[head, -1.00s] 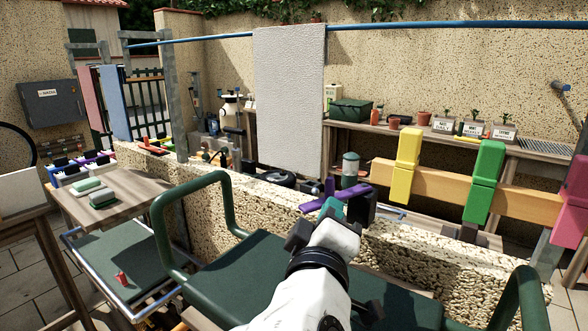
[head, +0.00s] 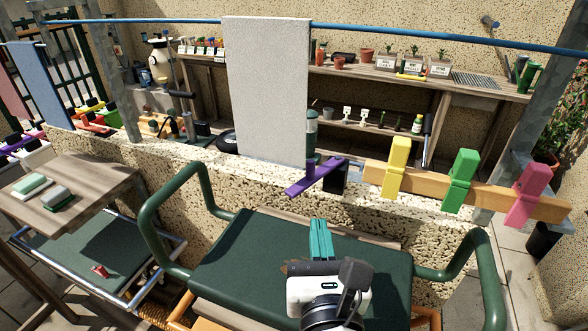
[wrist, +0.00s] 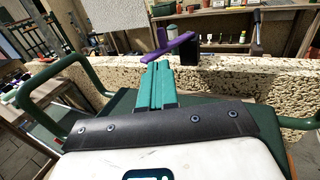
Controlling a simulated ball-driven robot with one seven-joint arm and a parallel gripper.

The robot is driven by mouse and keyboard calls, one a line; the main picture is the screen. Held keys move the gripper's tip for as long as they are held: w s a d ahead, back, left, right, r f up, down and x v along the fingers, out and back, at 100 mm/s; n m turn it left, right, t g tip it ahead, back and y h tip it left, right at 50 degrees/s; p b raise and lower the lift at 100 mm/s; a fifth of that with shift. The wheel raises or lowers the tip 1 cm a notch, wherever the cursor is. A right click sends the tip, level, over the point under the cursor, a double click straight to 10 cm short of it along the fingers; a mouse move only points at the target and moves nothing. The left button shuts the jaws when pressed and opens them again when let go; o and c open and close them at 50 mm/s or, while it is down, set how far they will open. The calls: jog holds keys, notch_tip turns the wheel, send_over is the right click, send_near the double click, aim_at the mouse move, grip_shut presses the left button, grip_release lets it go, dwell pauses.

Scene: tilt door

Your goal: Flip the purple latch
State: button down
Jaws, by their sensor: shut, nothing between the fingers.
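The purple latch (head: 318,177) sits on top of the speckled low wall. Its long bar lies slanted, right end higher in the picture, with a short arm standing up near its middle. A black block (head: 339,182) is beside its right part. In the wrist view the latch (wrist: 170,46) shows just beyond my fingertips. My gripper (head: 320,224) has teal fingers pressed together, holding nothing. It is over the green seat, below the latch in the head view and apart from it. In the wrist view the shut fingers (wrist: 159,72) point towards the latch.
A green chair (head: 240,262) with tubular armrests stands before the low wall (head: 265,181). A grey towel (head: 265,90) hangs behind the latch. A wooden beam with yellow (head: 397,167), green (head: 460,181) and pink (head: 527,194) clips is to the right.

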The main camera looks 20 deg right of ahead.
aim_at(300, 187)
jog(key=p+x, duration=0.1)
jog(key=x, duration=1.3)
jog(key=shift+a, duration=0.15)
jog(key=shift+w+a+r+m+g+h+p, duration=0.1)
jog(key=shift+w+a+m+g+h+p, duration=0.1)
jog(key=shift+w+a+m+h+p, duration=0.35)
jog(key=shift+w+a+r+m+g+h+p, duration=0.1)
jog(key=shift+w+a+m+g+h+p, duration=0.2)
jog(key=shift+h, duration=0.45)
jog(key=shift+w+a+f+m+g+h+p, duration=0.1)
jog(key=shift+w+a+m+g+h+p, duration=0.25)
jog(key=shift+w+m+h, duration=0.45)
jog(key=shift+w+a+m+g+h+p, duration=0.15)
jog(key=shift+w+a+g+h+p, duration=0.25)
jog(key=shift+w, duration=0.8)
jog(key=shift+w+a+m+g+h+p, duration=0.2)
jog(key=shift+w+m+h, duration=0.4)
jog(key=shift+w, duration=0.4)
jog(key=shift+d, duration=0.1)
